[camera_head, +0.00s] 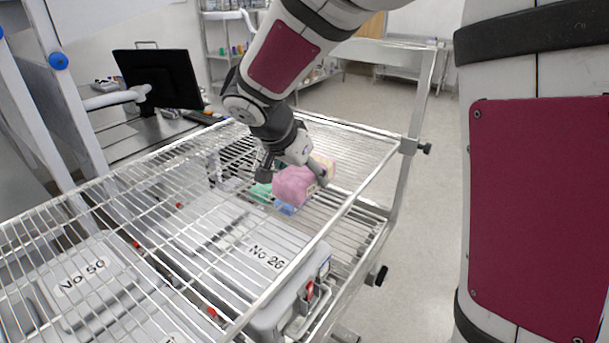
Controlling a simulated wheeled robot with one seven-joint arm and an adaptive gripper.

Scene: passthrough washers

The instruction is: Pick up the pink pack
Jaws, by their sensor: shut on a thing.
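The pink pack (293,186) is at the far right part of the upper wire shelf. My gripper (294,172) reaches down on it from above, with one finger at its left and the other at its right. The gripper is shut on the pink pack. I cannot tell whether the pack is clear of the wires. A cream-coloured thing (325,167) shows just behind the pack, partly hidden by the gripper.
A green item (261,192) and a blue item (285,208) lie close to the pack. The wire shelf (150,185) has a raised rail along its right side. Grey lidded cases, one marked No 26 (290,250), stand beneath. A monitor (158,78) stands behind left.

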